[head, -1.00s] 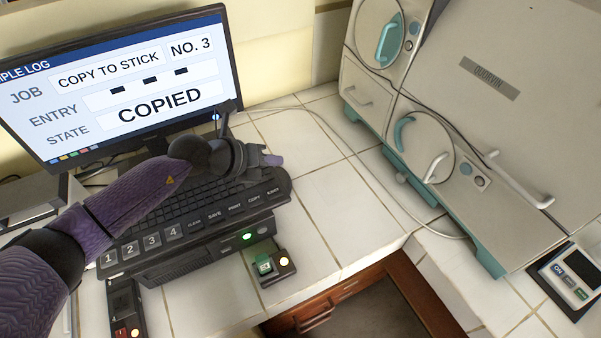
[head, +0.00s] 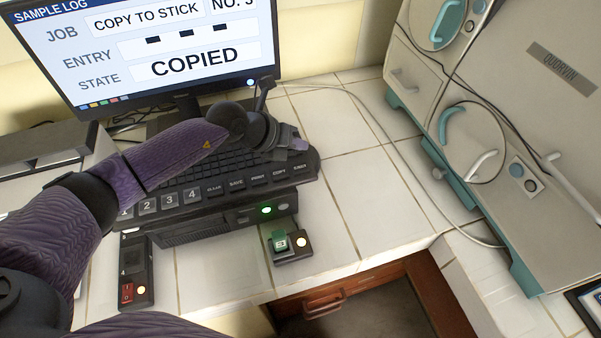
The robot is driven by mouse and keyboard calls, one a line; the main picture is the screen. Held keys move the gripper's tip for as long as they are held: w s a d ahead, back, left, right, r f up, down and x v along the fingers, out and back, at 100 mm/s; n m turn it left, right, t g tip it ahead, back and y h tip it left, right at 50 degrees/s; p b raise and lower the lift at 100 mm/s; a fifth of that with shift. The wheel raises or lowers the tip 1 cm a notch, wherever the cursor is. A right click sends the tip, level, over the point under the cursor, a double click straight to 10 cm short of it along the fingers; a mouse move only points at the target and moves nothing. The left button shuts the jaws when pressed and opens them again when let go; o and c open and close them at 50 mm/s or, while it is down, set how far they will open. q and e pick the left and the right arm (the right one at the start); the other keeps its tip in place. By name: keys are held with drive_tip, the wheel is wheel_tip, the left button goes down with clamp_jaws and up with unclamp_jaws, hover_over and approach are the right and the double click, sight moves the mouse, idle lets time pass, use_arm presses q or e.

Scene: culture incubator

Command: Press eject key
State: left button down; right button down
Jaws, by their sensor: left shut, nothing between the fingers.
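The black keyboard (head: 165,203) stands on the tiled counter with a row of labelled keys along its front. The eject key (head: 300,168) is the rightmost in that row; its small label is hard to read. My left gripper (head: 298,145) is shut and empty, over the keyboard's right end just behind that key. I cannot tell whether it touches the keyboard. The monitor (head: 190,55) reads "COPY TO STICK", "NO. 3" and "COPIED". My right gripper is not in view.
A green stick (head: 279,236) sits in a small dock with a lit yellow lamp. A green light (head: 266,210) glows on the unit below the keyboard. A switch box (head: 133,270) stands front left. The incubator (head: 530,110) fills the right. Counter tiles between are clear.

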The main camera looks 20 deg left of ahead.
sight(297, 169)
use_arm(q)
wheel_tip(297, 169, down, 4)
drive_tip(key=shift+f+b, duration=0.1)
drive_tip(key=shift+b, duration=1.15)
drive_tip(key=shift+f, duration=0.2)
drive_tip(key=shift+r, duration=0.1)
idle(0.6)
drive_tip(key=shift+f, duration=0.45)
drive_tip(key=shift+f+b, duration=0.35)
drive_tip(key=shift+b, duration=0.05)
idle(0.5)
drive_tip(key=shift+r+p, duration=0.8)
drive_tip(key=shift+p, duration=0.05)
